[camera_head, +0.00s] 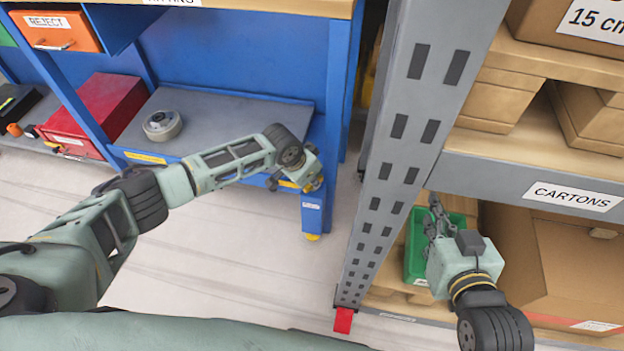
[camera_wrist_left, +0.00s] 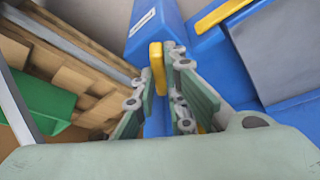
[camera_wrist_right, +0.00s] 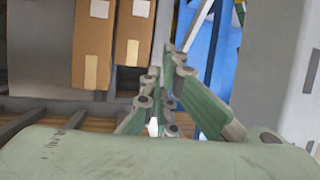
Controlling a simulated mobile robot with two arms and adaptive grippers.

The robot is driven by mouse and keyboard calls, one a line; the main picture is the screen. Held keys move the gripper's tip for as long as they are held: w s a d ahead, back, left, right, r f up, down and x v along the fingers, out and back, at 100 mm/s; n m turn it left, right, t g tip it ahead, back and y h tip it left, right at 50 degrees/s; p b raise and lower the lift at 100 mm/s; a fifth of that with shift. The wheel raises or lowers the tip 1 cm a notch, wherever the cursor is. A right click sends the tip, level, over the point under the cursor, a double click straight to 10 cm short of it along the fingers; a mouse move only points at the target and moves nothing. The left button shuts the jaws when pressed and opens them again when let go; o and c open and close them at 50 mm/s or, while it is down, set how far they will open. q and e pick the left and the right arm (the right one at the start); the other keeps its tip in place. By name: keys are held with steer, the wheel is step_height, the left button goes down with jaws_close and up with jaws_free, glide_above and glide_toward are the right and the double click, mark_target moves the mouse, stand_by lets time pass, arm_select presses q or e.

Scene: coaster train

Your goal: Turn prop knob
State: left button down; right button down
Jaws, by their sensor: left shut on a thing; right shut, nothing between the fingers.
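A yellow knob (camera_wrist_left: 157,68) shows between my left fingertips, beside the blue workbench leg (camera_head: 313,215). My left gripper (camera_wrist_left: 168,62) is shut on it. In the head view my left wrist mostly hides the fingers, and only bits of yellow show at the top of the leg. How far the knob is turned cannot be seen. My right gripper (camera_head: 434,206) is shut and empty in front of the rack; its closed fingers also show in the right wrist view (camera_wrist_right: 171,55).
A grey rack upright (camera_head: 400,150) stands between my grippers. A green bin (camera_head: 414,262) and a large carton (camera_head: 570,265) are on the low shelf. The bench's lower shelf (camera_head: 215,115) holds a round metal part (camera_head: 162,125) and a red box (camera_head: 100,108). The floor before it is clear.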

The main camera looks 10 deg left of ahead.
arm_select(q)
steer(key=shift+s+r+n+p, duration=0.15)
steer(key=shift+n+p, duration=0.35)
steer(key=shift+p, duration=0.5)
steer(key=shift+d+n+y+p, duration=0.1)
steer(key=shift+n+y+p, duration=0.3)
steer(key=shift+n+p, duration=0.6)
steer(key=shift+n+t+y+p, duration=0.3)
steer(key=shift+n+p, duration=0.1)
steer(key=shift+p, duration=0.55)
arm_select(e)
steer(key=s+d+f+g+h, duration=0.1)
steer(key=s+d+f+g, duration=0.3)
steer(key=s, duration=0.4)
steer(key=s+d+f+g+h, duration=0.2)
steer(key=s+f+g, duration=0.2)
steer(key=s+g, duration=0.3)
arm_select(q)
steer(key=shift+f+n+y+p, duration=0.2)
steer(key=shift+n+y+p, duration=0.2)
steer(key=shift+n+p, duration=0.6)
arm_select(e)
steer(key=s+x, duration=0.2)
steer(key=x, duration=0.7)
steer(key=shift+w+a+f+m+t, duration=0.3)
steer(key=shift+w+a+f, duration=0.05)
steer(key=shift+a, duration=0.15)
arm_select(q)
steer(key=c, duration=1.8)
jaws_free()
